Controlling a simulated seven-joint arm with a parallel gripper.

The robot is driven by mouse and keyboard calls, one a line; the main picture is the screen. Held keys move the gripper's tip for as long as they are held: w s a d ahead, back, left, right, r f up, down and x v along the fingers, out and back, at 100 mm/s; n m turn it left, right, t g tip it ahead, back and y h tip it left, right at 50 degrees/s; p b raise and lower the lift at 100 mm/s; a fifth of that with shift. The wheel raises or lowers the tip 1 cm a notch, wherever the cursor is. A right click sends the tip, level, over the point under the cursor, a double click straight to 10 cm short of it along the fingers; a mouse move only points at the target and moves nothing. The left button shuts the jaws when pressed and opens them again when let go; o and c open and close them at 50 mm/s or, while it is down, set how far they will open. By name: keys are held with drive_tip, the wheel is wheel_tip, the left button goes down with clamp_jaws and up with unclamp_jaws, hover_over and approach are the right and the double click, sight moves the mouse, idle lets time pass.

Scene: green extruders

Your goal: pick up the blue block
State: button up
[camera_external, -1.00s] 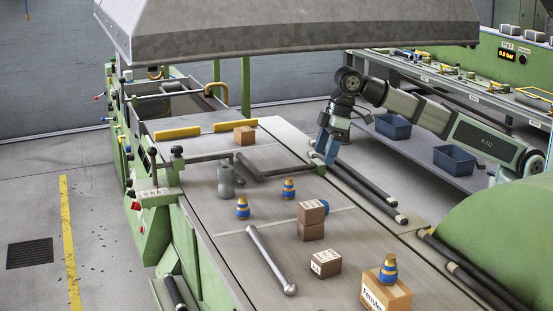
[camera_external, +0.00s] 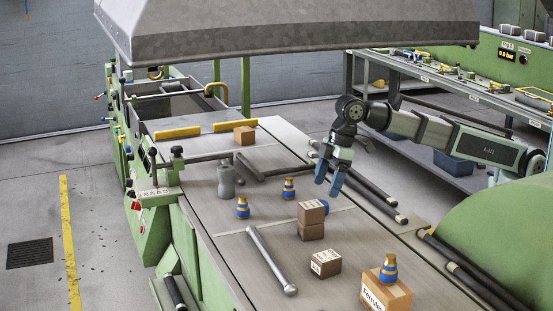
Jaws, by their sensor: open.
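A blue object (camera_external: 326,207) shows as a small rounded patch behind a brown box (camera_external: 310,212). Most of it is hidden, so I cannot tell its full shape or whether it is a block. My gripper (camera_external: 329,190) has two blue fingers pointing down with a gap between them. It is open and empty, above the right part of the bench, a little above and behind the hidden blue object in the picture. I cannot tell its exact height.
The upper brown box sits on another brown box (camera_external: 311,231). A metal rod (camera_external: 271,260) and a small box (camera_external: 326,263) lie in front. Dark bars (camera_external: 375,196) run right.

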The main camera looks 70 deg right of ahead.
sight(323, 202)
drive_tip(key=shift+s+x, duration=0.15)
drive_tip(key=shift+x, duration=1.4)
drive_tip(key=shift+s+x, duration=0.15)
drive_tip(key=shift+x, duration=1.35)
drive_tip(key=shift+d+f, duration=0.1)
drive_tip(key=shift+c, duration=0.3)
drive_tip(key=c, duration=1.1)
